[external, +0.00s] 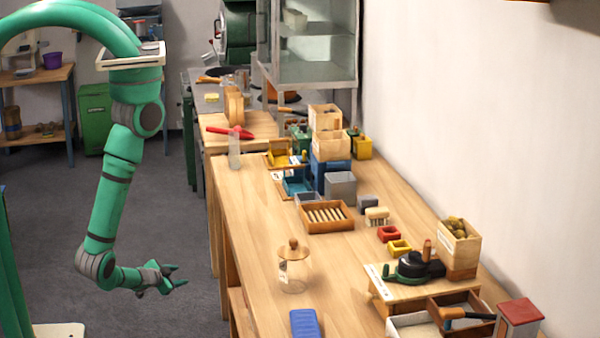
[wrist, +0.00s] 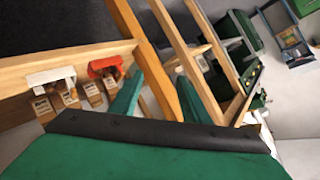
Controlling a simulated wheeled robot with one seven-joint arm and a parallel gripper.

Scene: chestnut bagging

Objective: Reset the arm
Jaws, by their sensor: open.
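My green arm is bent over the floor to the left of the long wooden bench (external: 258,215) in the external view. My gripper (external: 177,276) hangs in free air beside the bench's left side, its fingers spread and pointing towards the bench. It is open and I see nothing between the fingers. In the wrist view, two green fingers of my gripper (wrist: 160,98) stand apart. Wooden bench framework (wrist: 135,30) lies beyond them, with small red and white items on a shelf. The gripper touches nothing that I can see.
The bench top holds a lidded glass jar (external: 293,270), a blue item (external: 304,323), a slatted wooden tray (external: 326,228) and several small boxes. A red-topped box (external: 519,315) stands at the front right. The grey floor (external: 180,215) around my arm is clear.

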